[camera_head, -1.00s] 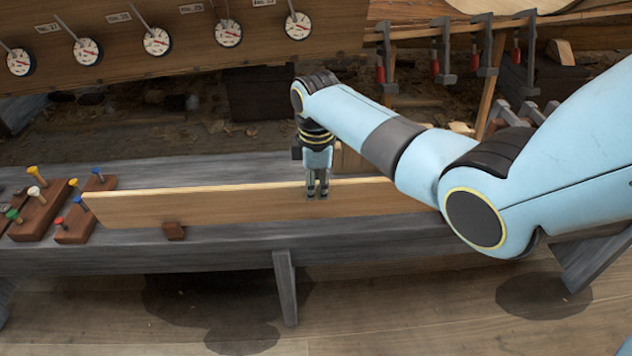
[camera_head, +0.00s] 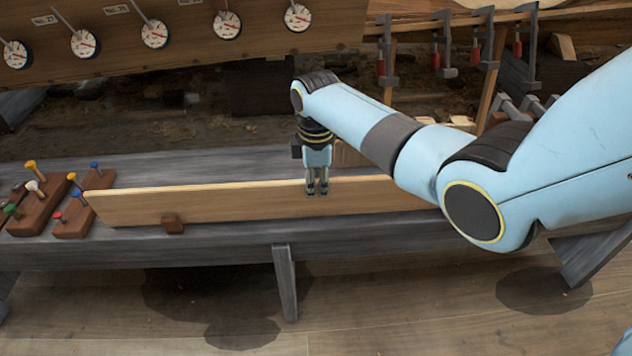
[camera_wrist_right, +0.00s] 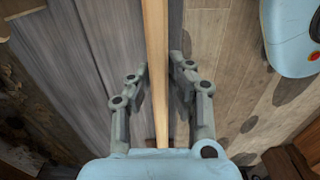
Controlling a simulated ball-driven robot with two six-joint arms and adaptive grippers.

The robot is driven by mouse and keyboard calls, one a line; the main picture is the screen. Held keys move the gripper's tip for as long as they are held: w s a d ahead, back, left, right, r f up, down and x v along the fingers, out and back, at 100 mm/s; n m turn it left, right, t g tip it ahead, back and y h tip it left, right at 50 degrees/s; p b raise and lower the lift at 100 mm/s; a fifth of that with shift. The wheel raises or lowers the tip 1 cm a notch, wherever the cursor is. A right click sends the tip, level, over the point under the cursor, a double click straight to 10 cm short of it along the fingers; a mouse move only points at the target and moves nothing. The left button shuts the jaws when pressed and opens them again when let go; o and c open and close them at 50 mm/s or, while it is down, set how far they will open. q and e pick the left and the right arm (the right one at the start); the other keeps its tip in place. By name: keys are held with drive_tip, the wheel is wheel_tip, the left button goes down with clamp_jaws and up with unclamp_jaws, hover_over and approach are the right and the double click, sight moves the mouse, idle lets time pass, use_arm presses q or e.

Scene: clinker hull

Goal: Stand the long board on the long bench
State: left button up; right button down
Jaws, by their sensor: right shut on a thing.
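The long board (camera_head: 230,202) stands on its long edge along the grey long bench (camera_head: 190,248) in the head view, its broad face towards me. Its right end is hidden behind my right arm. My right gripper (camera_head: 317,192) points down and is shut on the board's top edge, near the middle of its visible length. In the right wrist view the board (camera_wrist_right: 156,70) runs between the two fingers (camera_wrist_right: 158,95), with the bench top (camera_wrist_right: 85,50) to its left. Whether the board's lower edge touches the bench is hard to tell. My left gripper is not in view.
Wooden racks with coloured pegs (camera_head: 40,204) stand at the bench's left end. A plank with dials (camera_head: 155,34) hangs above, and clamps (camera_head: 446,50) line the back right.

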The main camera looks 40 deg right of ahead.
drive_tip(key=c, duration=1.2)
unclamp_jaws()
drive_tip(key=shift+f, duration=0.1)
wheel_tip(320, 180, up, 12)
drive_tip(key=shift+r, duration=0.1)
